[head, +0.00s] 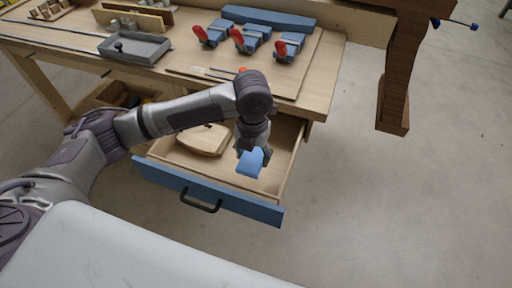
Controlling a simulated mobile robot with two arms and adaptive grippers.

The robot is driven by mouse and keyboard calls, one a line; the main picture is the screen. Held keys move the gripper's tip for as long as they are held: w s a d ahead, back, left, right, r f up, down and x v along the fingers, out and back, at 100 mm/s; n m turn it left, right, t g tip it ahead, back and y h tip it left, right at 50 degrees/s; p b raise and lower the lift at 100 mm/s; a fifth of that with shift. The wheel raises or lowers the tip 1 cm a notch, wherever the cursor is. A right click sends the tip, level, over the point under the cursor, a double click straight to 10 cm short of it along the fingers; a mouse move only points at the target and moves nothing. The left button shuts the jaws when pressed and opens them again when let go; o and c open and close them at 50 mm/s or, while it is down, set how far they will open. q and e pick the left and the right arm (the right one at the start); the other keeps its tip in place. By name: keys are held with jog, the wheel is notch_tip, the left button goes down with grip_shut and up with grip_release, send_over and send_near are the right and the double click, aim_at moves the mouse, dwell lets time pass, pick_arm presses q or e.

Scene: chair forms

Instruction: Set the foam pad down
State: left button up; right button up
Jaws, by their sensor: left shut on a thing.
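The foam pad (250,163) is a small blue block. My left gripper (252,151) is shut on it, pointing down. It holds the pad over the right part of the open drawer (233,208); I cannot tell whether the pad touches the drawer floor. My gripper's fingers are small here and partly hidden by the wrist and the pad. My right gripper is not in view.
The drawer has a blue front with a black handle (201,201) and holds a light wooden piece (203,139) at left. The workbench (328,75) above carries red-handled blue clamps (252,38) and a grey tray (135,48). Open floor lies at right.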

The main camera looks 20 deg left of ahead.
aim_at(259, 154)
pick_arm(q)
jog(key=w+f, duration=0.2)
jog(key=w, duration=0.1)
jog(key=w+f, duration=0.1)
jog(key=w, duration=0.1)
jog(key=shift+w+a+f, duration=0.1)
jog(key=shift+w+f, duration=0.05)
jog(key=shift+w, duration=0.2)
jog(key=shift+w+f+p, duration=0.1)
jog(key=shift+f+p, duration=0.15)
jog(key=shift+p, duration=0.05)
notch_tip(259, 154, down, 3)
jog(key=shift+f+p, duration=0.1)
jog(key=shift+p, duration=0.25)
jog(key=shift+f, duration=0.2)
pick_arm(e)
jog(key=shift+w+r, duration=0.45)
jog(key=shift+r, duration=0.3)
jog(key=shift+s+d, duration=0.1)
